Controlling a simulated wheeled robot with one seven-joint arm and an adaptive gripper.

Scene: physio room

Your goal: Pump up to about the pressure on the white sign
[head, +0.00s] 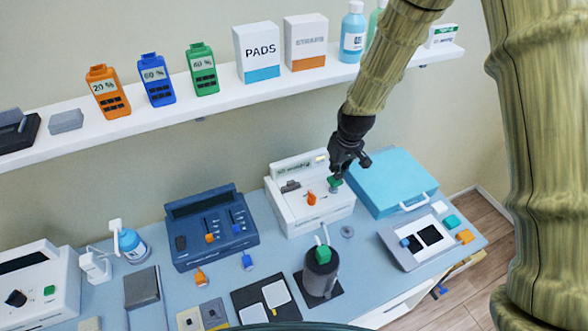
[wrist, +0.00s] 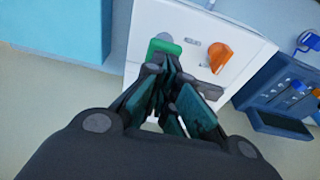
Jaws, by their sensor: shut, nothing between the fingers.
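A white machine (head: 322,213) stands on the counter, with an orange knob (head: 311,198), a green button (head: 334,182) and a display strip along its back whose text is too small to read surely. My gripper (head: 337,177) is shut and empty, pointing down at the green button. In the wrist view the machine's panel (wrist: 240,58) shows the orange knob (wrist: 219,57) right of my fingertips (wrist: 168,68) and the green button (wrist: 166,47) just beyond them. I cannot tell whether they touch. A small white sign (head: 442,36) with green stands on the shelf; its text is unreadable.
A light blue case (head: 395,180) lies close right of the machine. A dark blue device (head: 212,235) stands to its left, and a dark grey cylinder (head: 321,275) stands in front. The white shelf (head: 225,103) with bottles and boxes runs above.

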